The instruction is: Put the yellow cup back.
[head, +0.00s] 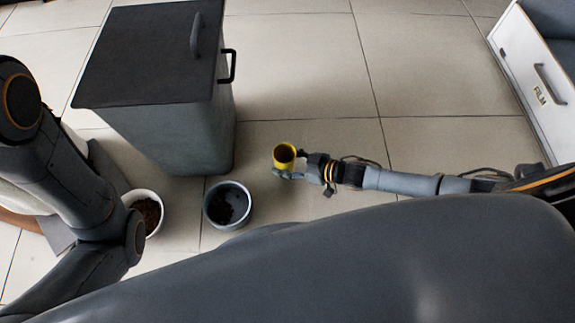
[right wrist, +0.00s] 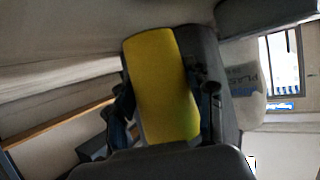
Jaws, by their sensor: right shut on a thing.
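The yellow cup (head: 284,151) is held above the tiled floor, in front of the grey bin, with its dark open mouth facing the head camera. My right gripper (head: 288,171) is shut on the cup's side. In the right wrist view the yellow cup (right wrist: 163,85) fills the middle, with a dark finger of the right gripper (right wrist: 166,110) on each side of it. My left arm comes in at the left of the head view; its gripper is not in view.
A grey bin (head: 180,130) with a dark lid stands behind and left of the cup. A dark bowl (head: 246,214) and a white bowl (head: 157,222), both with brown contents, are on the floor. A white drawer marked FILM (head: 530,78) is at right. Tiles between are clear.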

